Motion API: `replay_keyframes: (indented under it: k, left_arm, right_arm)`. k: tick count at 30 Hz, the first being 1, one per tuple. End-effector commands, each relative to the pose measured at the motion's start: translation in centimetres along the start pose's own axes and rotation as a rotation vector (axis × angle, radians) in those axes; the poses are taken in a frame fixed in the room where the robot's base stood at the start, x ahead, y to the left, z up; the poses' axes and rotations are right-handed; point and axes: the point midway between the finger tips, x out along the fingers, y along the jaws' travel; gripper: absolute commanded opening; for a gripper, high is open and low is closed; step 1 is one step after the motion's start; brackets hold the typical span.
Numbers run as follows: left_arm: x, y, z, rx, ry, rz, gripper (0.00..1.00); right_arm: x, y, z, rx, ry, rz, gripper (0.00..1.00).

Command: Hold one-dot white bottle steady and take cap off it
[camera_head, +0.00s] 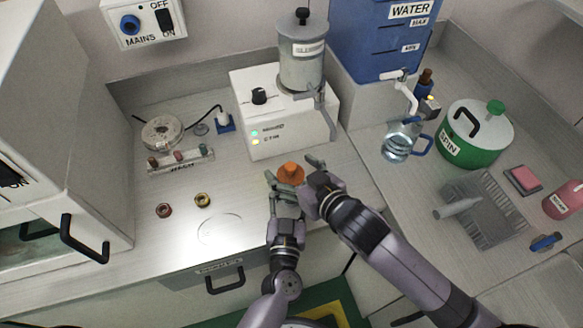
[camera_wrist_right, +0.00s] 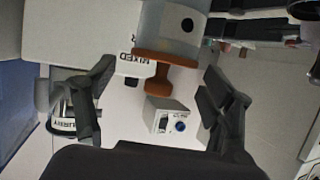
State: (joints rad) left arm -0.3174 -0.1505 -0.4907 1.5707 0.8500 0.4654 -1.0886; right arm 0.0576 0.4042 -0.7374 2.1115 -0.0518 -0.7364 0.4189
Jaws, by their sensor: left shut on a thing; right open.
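The white bottle with one black dot (camera_wrist_right: 187,25) shows at the top of the right wrist view, with its orange cap (camera_wrist_right: 158,75) on it. In the head view the orange cap (camera_head: 291,171) is seen from above; the bottle body is mostly hidden below it and by the grippers. My left gripper (camera_head: 284,188) is shut on the bottle at the counter's front; it shows dark at the upper right of the wrist view. My right gripper (camera_head: 309,180) is open beside the cap, its fingers (camera_wrist_right: 158,95) apart on either side of it, not visibly touching.
A white box machine (camera_head: 285,128) with a grey canister (camera_head: 303,60) stands behind the grippers. Two small rings, a brass one (camera_head: 203,200) and a reddish one (camera_head: 164,210), lie to the left. A glass jug (camera_head: 397,145), green-and-white spinner (camera_head: 478,140) and wire rack (camera_head: 485,215) stand right.

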Motion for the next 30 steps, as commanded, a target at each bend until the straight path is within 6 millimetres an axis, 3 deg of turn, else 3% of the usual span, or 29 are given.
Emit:
replay_keyframes:
  k: [11, 30]
  left_arm:
    - [-0.01, 0.01, 0.03, 0.000, -0.001, 0.000, 0.00]
    - [-0.02, -0.02, 0.03, 0.000, 0.000, -0.001, 0.00]
  right_arm:
    - [0.65, -0.03, -0.03, 0.000, 0.001, 0.000, 0.76]
    - [0.63, 0.06, -0.02, -0.001, 0.000, 0.002, 0.34]
